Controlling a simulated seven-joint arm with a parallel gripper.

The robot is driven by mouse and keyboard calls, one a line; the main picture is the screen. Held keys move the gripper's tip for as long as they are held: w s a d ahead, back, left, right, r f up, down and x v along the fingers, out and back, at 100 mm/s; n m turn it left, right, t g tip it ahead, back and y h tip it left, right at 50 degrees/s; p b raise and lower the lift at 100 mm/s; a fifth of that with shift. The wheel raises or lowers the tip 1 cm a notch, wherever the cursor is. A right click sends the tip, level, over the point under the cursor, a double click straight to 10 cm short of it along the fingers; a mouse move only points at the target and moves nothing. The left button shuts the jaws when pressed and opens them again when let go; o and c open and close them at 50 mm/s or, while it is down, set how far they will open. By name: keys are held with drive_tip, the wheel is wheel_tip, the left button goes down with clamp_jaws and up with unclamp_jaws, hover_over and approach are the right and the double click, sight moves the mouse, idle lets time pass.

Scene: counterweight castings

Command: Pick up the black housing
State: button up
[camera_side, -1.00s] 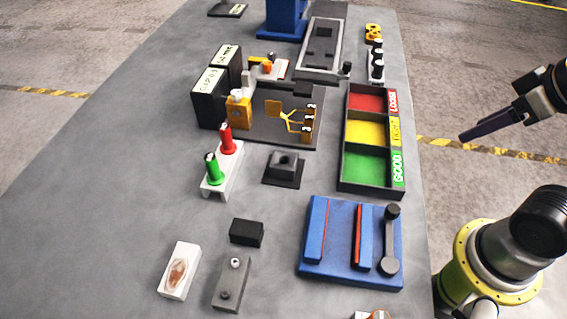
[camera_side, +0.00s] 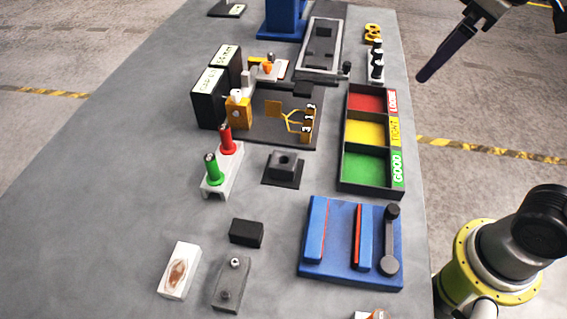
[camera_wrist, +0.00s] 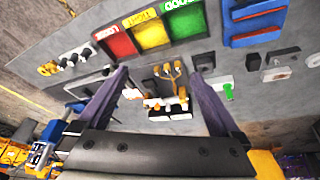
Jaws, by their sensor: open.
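A plain black block (camera_side: 246,233) lies on the grey table, front of centre. A black square piece with a raised, hollowed middle (camera_side: 284,168) sits further back. I cannot tell for certain which is the housing. In the wrist view the square piece (camera_wrist: 203,62) is near the right finger and the block (camera_wrist: 257,61) is further right. My gripper (camera_side: 421,78) is in the air at the table's right side, well away from both. In the wrist view my gripper (camera_wrist: 158,73) has its two purple fingers wide apart with nothing held between them.
A tray with red, yellow and green compartments (camera_side: 343,170) stands at the table's right edge. A blue fixture with a dark lever (camera_side: 340,240), red and green pegs (camera_side: 214,172), a grey bar (camera_side: 232,284) and a white block (camera_side: 180,270) surround the black pieces. The front left is clear.

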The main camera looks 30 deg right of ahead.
drive_tip(key=w+a+n+g, duration=0.1)
drive_tip(key=w+a+n, duration=0.1)
drive_tip(key=w+a, duration=0.35)
drive_tip(key=n+g, duration=0.3)
hover_over(283, 160)
drive_tip(key=s, duration=0.1)
wheel_tip(283, 160, down, 11)
drive_tip(key=shift+h, duration=0.3)
drive_tip(key=f, duration=1.3)
drive_tip(key=shift+a+f, duration=0.25)
drive_tip(key=shift+a, duration=0.05)
drive_tip(key=shift+r, duration=0.15)
clamp_jaws()
